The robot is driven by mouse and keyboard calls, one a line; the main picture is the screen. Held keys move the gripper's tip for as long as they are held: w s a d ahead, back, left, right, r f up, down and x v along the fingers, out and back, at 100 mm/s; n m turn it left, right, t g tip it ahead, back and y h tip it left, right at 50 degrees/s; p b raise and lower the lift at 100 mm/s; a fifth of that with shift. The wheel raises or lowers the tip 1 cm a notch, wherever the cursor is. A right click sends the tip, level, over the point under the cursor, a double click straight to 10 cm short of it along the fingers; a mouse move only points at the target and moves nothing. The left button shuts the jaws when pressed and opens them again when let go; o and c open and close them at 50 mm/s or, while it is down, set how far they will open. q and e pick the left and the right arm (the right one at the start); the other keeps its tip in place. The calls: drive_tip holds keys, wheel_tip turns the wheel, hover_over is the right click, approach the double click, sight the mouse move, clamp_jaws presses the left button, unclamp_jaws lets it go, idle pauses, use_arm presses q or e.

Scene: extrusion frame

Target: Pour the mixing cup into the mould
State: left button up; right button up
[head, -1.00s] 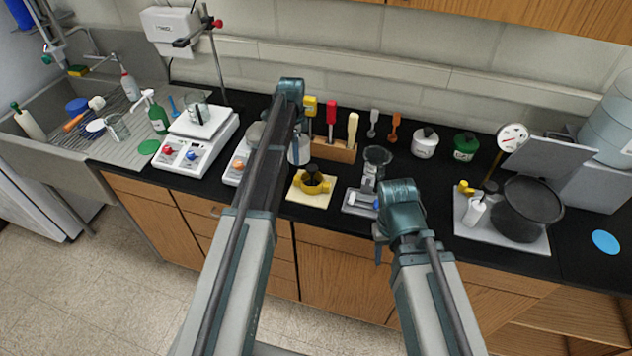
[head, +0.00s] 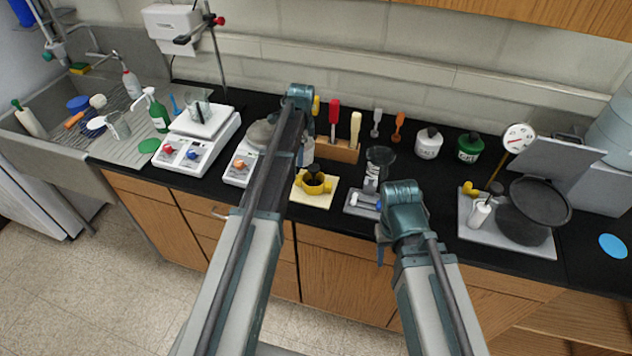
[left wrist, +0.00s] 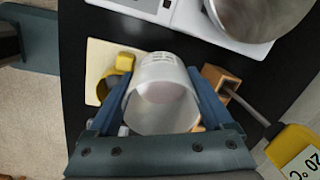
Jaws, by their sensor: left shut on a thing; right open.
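The mixing cup (left wrist: 165,92), white with printed marks, is between the blue fingers of my left gripper (left wrist: 162,100), which is shut on it. In the head view the cup (head: 307,152) is mostly hidden behind my left arm. The inside looks pale pinkish; I cannot tell how full it is. The yellow mould (head: 319,187) with a dark top piece sits on a cream board, just in front of the cup in the head view. It shows partly behind the left finger in the left wrist view (left wrist: 122,66). My right gripper (head: 381,250) hangs near the counter's front edge, open.
A tool block (head: 338,151) with upright handles stands behind the mould. A scale with a grey bowl (head: 262,135) is to its left. A grey plate with a clear cup (head: 380,160) is to its right. A black pot (head: 527,215) with a gauge stands further right.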

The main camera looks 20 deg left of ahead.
use_arm(q)
drive_tip(key=shift+s+d+r+t, duration=0.1)
drive_tip(key=shift+s+d+t, duration=0.1)
drive_tip(key=shift+s+t, duration=0.15)
drive_tip(key=shift+t+y, duration=0.65)
drive_tip(key=shift+y, duration=0.25)
drive_tip(key=p+v, duration=0.3)
drive_tip(key=v, duration=0.1)
drive_tip(key=shift+r, duration=0.15)
drive_tip(key=shift+s, duration=0.15)
drive_tip(key=shift+s+d+r+t+y, duration=0.25)
drive_tip(key=shift+d+r+t+y, duration=0.05)
drive_tip(key=shift+r+t+y, duration=0.15)
drive_tip(key=shift+s+d+r+t+y, duration=0.25)
drive_tip(key=shift+r+t+y, duration=0.2)
drive_tip(key=t+y+b, duration=0.1)
drive_tip(key=b, duration=0.2)
drive_tip(key=t+y+b, duration=0.1)
drive_tip(key=t+b, duration=0.1)
drive_tip(key=b, duration=0.1)
drive_tip(key=s+d+t+y+b, duration=0.1)
drive_tip(key=y+b, duration=0.1)
drive_tip(key=b, duration=0.2)
drive_tip(key=shift+f+t, duration=0.25)
drive_tip(key=shift+t, duration=0.15)
drive_tip(key=shift+d+r+t+y+b, duration=0.2)
drive_tip(key=shift+t+y+b, duration=0.25)
drive_tip(key=shift+b, duration=0.4)
